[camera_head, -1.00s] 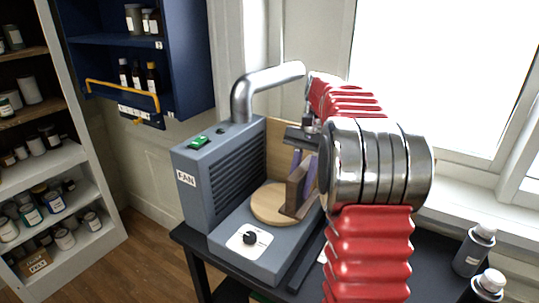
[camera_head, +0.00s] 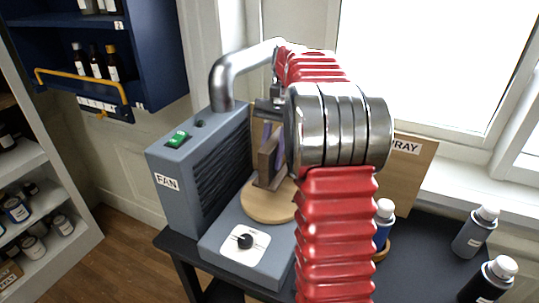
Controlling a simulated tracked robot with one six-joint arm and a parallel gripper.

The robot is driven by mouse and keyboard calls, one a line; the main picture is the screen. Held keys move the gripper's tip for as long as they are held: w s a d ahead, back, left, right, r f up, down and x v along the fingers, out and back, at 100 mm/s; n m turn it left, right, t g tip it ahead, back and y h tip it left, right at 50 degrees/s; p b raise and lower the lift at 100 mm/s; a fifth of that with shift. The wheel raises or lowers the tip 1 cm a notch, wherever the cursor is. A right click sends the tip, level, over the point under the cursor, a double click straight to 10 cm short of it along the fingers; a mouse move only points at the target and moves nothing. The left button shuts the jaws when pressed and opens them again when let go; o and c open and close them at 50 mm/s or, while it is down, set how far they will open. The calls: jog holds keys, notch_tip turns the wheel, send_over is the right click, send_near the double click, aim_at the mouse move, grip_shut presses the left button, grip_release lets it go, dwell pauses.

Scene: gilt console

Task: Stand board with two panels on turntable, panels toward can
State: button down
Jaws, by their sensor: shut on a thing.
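The board (camera_head: 267,163) is a brown upright piece with purple panels (camera_head: 258,134) showing beside and above it. My gripper (camera_head: 266,106) is shut on it from above, with its fingers partly hidden by my arm. The turntable (camera_head: 262,207) is a round pale wooden disc on a grey base. The board's lower end overlaps the disc's back part in the picture; I cannot tell whether it touches. A blue can (camera_head: 383,222) with a white cap stands right of my arm, partly hidden, in a wooden ring.
A grey fan box (camera_head: 190,170) with a silver duct stands close left of the turntable. A spray sign board (camera_head: 410,175) is behind the blue can. A grey can (camera_head: 474,232) and a black can (camera_head: 489,281) stand on the dark table at right. The window is behind.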

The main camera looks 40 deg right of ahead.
aim_at(279, 131)
jog(key=shift+a+f, duration=0.1)
jog(key=shift+f, duration=0.1)
jog(key=shift+f, duration=3.6)
jog(key=shift+f, duration=0.1)
jog(key=c, duration=1.4)
grip_release()
jog(key=v, duration=1.3)
jog(key=shift+w, duration=0.15)
jog(key=shift+r, duration=0.3)
